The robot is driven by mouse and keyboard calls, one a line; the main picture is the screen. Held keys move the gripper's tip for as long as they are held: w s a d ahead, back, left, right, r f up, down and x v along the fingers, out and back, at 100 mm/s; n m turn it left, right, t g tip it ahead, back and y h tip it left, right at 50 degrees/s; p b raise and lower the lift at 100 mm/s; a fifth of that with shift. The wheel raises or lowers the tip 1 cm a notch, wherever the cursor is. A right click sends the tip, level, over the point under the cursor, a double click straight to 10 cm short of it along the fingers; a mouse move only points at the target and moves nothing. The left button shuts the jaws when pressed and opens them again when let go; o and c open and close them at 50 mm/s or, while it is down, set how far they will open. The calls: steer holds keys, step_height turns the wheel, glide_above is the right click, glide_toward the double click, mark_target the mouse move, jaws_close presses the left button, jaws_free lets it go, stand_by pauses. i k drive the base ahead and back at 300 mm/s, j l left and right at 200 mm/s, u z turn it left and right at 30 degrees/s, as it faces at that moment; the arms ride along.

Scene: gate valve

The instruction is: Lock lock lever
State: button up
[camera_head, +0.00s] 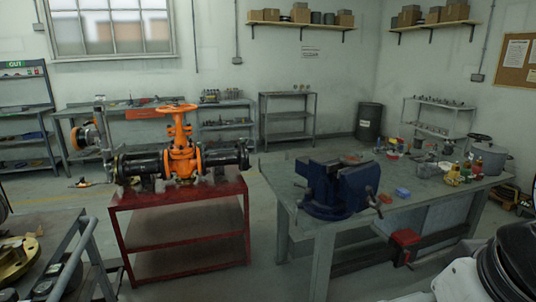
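An orange gate valve (182,158) with an orange handwheel (176,108) on top stands in line with a black pipe (140,166). The pipe and valve rest on a red cart (180,197) left of centre, some way off. I cannot make out a lock lever for certain at this size. A grey upright part (102,140) stands at the pipe's left end, with a round orange-and-dark part (85,134) beside it; I cannot tell what it is. My gripper is not in view; a black and white part of my arm shows at the bottom right.
A grey workbench (405,200) with a blue vise (338,188), bottles and a pot (490,158) stands right of the cart. A grey cart (75,260) with yellow parts is at the lower left. Bare floor (265,265) lies between cart and workbench. Shelves line the walls.

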mark_target(308, 190)
steer(key=i+j, duration=0.1)
steer(key=i, duration=0.45)
steer(key=i+j, duration=0.15)
steer(key=i, duration=0.4)
